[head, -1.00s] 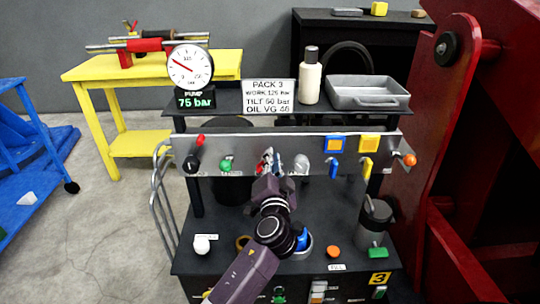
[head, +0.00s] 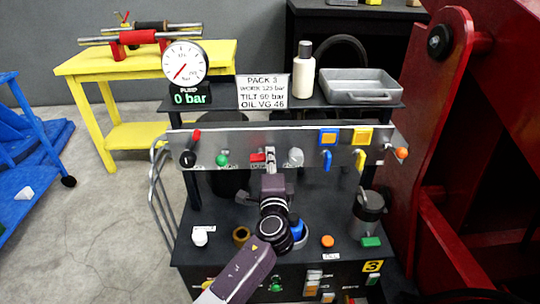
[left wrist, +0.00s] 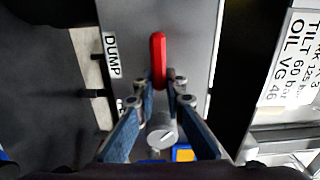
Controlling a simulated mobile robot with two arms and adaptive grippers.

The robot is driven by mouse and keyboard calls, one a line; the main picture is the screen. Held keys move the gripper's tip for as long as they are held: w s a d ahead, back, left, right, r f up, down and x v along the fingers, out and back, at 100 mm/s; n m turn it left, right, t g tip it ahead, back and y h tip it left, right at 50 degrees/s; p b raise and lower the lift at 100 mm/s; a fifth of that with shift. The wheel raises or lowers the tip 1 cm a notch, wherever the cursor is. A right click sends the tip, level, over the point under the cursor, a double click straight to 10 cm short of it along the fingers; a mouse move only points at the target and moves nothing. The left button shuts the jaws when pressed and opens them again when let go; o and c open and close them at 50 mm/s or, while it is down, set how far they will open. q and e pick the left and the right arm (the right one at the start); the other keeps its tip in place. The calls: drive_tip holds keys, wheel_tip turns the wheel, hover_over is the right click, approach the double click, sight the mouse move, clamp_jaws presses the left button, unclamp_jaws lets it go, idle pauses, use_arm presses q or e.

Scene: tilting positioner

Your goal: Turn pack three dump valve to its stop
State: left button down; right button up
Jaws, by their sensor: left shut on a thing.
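The dump valve's red lever (head: 257,157) is on the grey valve panel (head: 210,142) of the pack three cart. In the head view it lies roughly level, pointing left. In the left wrist view the red lever (left wrist: 158,58) stands between my fingertips, beside the DUMP label (left wrist: 112,55). My left gripper (head: 270,156) is shut on the lever; its fingers (left wrist: 164,92) partly hide the lever's inner end. The pump gauge (head: 184,63) has its needle at lower left, and its display (head: 190,99) reads 0 bar. My right gripper is not in view.
A pack three sign (head: 263,92), white bottle (head: 304,73) and grey tray (head: 359,87) are on the shelf above. Other knobs and handles flank the lever, including a green knob (head: 222,160). A red machine frame (head: 418,130) stands close on the right.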

use_arm(q)
drive_tip(key=shift+f, duration=0.2)
idle(0.4)
drive_tip(key=c, duration=2)
unclamp_jaws()
drive_tip(key=shift+s+r, duration=0.1)
drive_tip(key=s, duration=1.2)
drive_tip(key=shift+w, duration=0.1)
